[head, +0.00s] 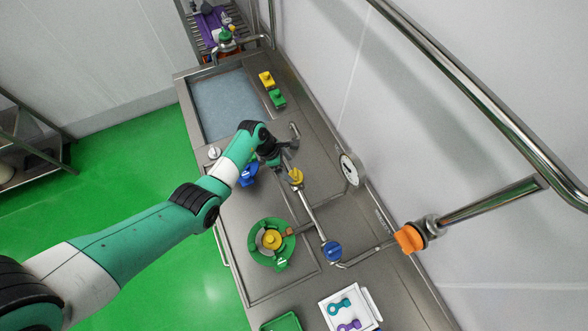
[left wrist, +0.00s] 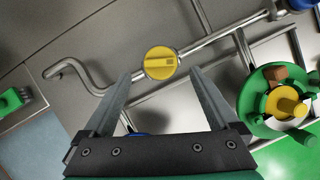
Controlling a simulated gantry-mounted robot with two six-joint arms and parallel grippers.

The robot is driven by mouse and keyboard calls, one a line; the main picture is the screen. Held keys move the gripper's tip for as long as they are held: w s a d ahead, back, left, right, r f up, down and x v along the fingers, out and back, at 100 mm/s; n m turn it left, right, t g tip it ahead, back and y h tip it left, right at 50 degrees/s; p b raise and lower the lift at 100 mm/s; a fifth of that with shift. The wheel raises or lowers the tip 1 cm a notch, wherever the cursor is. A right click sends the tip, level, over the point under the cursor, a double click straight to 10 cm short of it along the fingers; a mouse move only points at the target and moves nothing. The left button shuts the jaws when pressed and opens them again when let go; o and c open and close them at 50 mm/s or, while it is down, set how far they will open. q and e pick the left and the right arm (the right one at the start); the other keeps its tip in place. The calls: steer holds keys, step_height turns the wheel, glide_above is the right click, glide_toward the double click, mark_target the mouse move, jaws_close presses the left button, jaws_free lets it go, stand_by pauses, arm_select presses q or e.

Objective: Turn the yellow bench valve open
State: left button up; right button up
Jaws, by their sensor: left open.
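The yellow bench valve (head: 296,176) is a round yellow knob with a raised bar, mounted on a steel pipe over the bench. In the left wrist view the yellow knob (left wrist: 160,62) lies just beyond my fingertips, roughly centred between them, its bar running nearly level across the picture. My left gripper (head: 289,150) is open and empty, close to the valve. In the left wrist view its two fingers (left wrist: 158,78) are spread wide and do not appear to touch the knob. My right gripper is in neither view.
A blue valve (head: 332,251) and an orange valve (head: 409,239) are on the pipework. A pressure gauge (head: 350,169) stands near the wall. A green valve body with yellow centre (head: 271,242) sits at the bench front. A white tray (head: 330,310) holds small parts.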

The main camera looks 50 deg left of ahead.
mark_target(295, 173)
arm_select(q)
steer(key=b+x, duration=0.2)
steer(key=x, duration=0.3)
steer(key=shift+w+f, duration=0.1)
steer(key=shift+f, duration=0.05)
steer(key=c, duration=1.4)
steer(key=n+p, duration=0.2)
steer(key=p, duration=0.1)
steer(key=n+y+p, duration=0.1)
steer(key=n, duration=0.1)
steer(key=shift+d+r+t, duration=0.2)
steer(key=shift+r+t, duration=0.1)
steer(key=shift+t, duration=0.1)
steer(key=shift+f+n+y, duration=0.25)
steer(key=shift+n+y, duration=0.05)
